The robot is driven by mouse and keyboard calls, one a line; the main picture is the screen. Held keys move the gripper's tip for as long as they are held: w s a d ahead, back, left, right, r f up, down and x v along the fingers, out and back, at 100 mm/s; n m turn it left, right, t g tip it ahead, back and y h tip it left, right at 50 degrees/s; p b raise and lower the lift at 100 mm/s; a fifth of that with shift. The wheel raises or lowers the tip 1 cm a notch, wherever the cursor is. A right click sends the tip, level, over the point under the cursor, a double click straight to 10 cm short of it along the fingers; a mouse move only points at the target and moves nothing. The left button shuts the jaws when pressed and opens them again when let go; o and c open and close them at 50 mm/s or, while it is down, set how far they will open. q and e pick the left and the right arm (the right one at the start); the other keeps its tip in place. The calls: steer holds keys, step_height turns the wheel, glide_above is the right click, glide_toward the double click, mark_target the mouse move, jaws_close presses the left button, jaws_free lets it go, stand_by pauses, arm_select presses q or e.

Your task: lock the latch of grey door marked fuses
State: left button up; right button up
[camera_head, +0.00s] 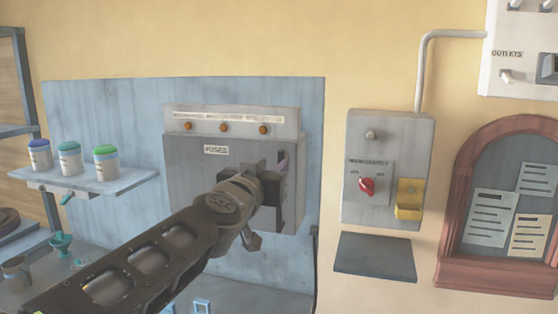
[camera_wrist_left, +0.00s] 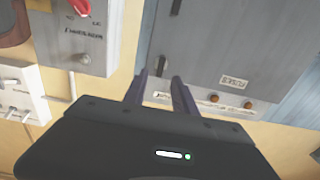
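The grey fuse box door (camera_head: 195,168), labelled FUSES, hangs on the blue board and appears closed. My left gripper (camera_head: 274,178) is at the right part of this door and hides much of it. In the left wrist view, which is upside down, the door (camera_wrist_left: 225,45) shows behind the gripper (camera_wrist_left: 161,83). Its two fingers are apart, with a small dark latch-like piece (camera_wrist_left: 161,67) seen between and just beyond their tips. I cannot tell whether they touch it. Another dark piece (camera_wrist_left: 176,6) sits on the same door edge. My right gripper is not in view.
A grey switch box with a red knob (camera_head: 367,187) and yellow part (camera_head: 409,198) is to the right, above a dark shelf (camera_head: 375,257). A blue shelf (camera_head: 100,182) with three jars is to the left. A wooden-framed noticeboard (camera_head: 455,205) is far right.

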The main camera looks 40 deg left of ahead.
mark_target(280, 158)
arm_select(q)
steer(key=x, duration=0.6)
steer(key=shift+c, duration=0.4)
jaws_close()
